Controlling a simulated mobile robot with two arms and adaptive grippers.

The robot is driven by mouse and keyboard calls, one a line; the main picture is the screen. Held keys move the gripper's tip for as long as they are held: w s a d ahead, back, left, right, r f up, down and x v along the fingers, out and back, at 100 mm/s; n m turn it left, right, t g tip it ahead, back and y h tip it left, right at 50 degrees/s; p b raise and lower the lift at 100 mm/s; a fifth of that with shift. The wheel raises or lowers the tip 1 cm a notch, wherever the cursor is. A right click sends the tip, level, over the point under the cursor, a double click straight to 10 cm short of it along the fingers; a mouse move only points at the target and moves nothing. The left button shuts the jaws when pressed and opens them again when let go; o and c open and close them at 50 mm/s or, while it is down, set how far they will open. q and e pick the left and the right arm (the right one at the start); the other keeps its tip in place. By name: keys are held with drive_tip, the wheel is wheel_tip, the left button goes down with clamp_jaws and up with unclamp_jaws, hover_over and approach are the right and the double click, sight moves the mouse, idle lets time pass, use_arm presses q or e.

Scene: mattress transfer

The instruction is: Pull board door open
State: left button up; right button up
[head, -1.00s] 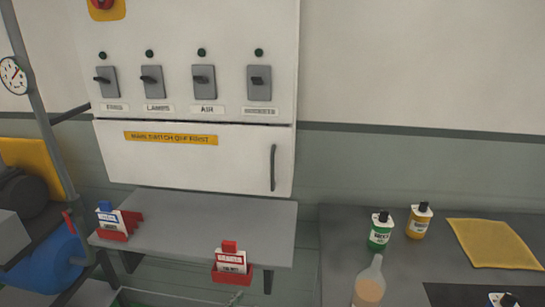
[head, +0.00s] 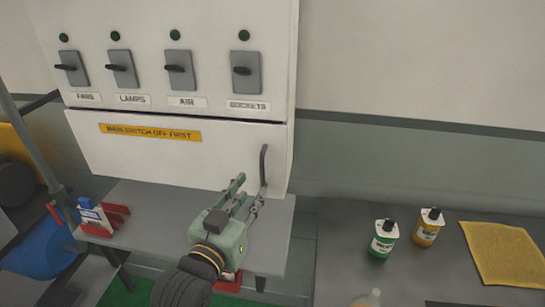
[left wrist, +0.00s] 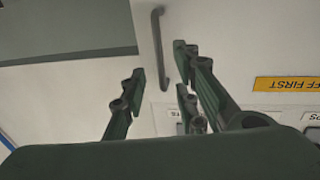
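The board door (head: 200,160) is the white lower panel of the wall cabinet, with a yellow "MAIN SWITCH OFF FIRST" label. It is closed. Its dark vertical bar handle (head: 264,165) is near the right edge. My left gripper (head: 248,190) is open and empty, just below and in front of the handle, its fingers pointing up at the door. In the left wrist view the handle (left wrist: 159,45) appears between the open fingers (left wrist: 160,82), toward the tips. I cannot tell whether anything touches. My right gripper is not in view.
Above the door are switches (head: 179,70) for fans, lamps, air and sockets. A grey shelf (head: 150,205) below holds a red holder with a blue-topped tag (head: 90,215). A bench at right carries green (head: 383,240) and yellow (head: 428,228) bottles and a yellow cloth (head: 505,252).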

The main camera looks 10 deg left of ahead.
sight(261, 174)
use_arm(q)
drive_tip(key=shift+w+d+r, duration=0.15)
drive_tip(key=shift+w+r, duration=0.15)
drive_tip(key=shift+w, duration=0.4)
drive_tip(key=w, duration=0.1)
drive_tip(key=p, duration=0.1)
drive_tip(key=w, duration=0.1)
drive_tip(key=shift+w+d+r+p, duration=0.25)
drive_tip(key=shift+w+r+p, duration=0.05)
drive_tip(key=shift+w+p, duration=0.05)
drive_tip(key=shift+w+d+f, duration=0.1)
drive_tip(key=shift+w+d, duration=0.05)
drive_tip(key=shift+w, duration=0.5)
drive_tip(key=shift+w+d+f, duration=0.1)
drive_tip(key=shift+w+d, duration=0.05)
drive_tip(key=shift+w, duration=0.45)
drive_tip(key=shift+w+p, duration=0.3)
drive_tip(key=shift+w, duration=0.05)
drive_tip(key=shift+w+f, duration=0.1)
clamp_jaws()
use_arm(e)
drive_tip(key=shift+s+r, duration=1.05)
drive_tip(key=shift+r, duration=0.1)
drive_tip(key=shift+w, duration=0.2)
